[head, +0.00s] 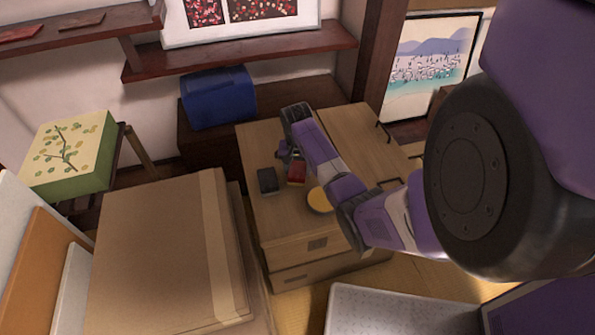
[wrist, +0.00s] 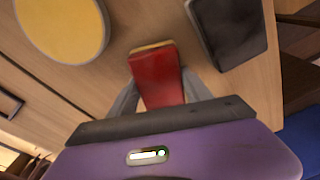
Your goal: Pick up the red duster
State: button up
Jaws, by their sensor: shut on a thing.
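The red duster (wrist: 157,76) is a small red block with a tan edge. In the wrist view it sits between the two grey fingers of my gripper (wrist: 160,98), which are shut on it. In the head view the red duster (head: 297,172) shows over the top of the wooden cabinet, beside a dark block and a yellow disc. My gripper (head: 288,152) is at it there, partly hidden by my arm. I cannot tell whether the duster touches the cabinet top.
The wooden cabinet (head: 258,222) also bears a dark block (head: 267,181) and a yellow round disc (head: 320,200); both show in the wrist view. A blue box (head: 218,98) stands behind on a dark bench. A large cardboard box (head: 150,250) stands close at left.

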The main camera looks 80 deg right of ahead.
aim_at(297, 168)
notch_tip(297, 168, up, 20)
jog(key=p, duration=0.3)
jog(key=shift+p, duration=0.4)
jog(key=o, duration=0.9)
jog(key=c, duration=0.5)
jog(key=shift+c, duration=0.2)
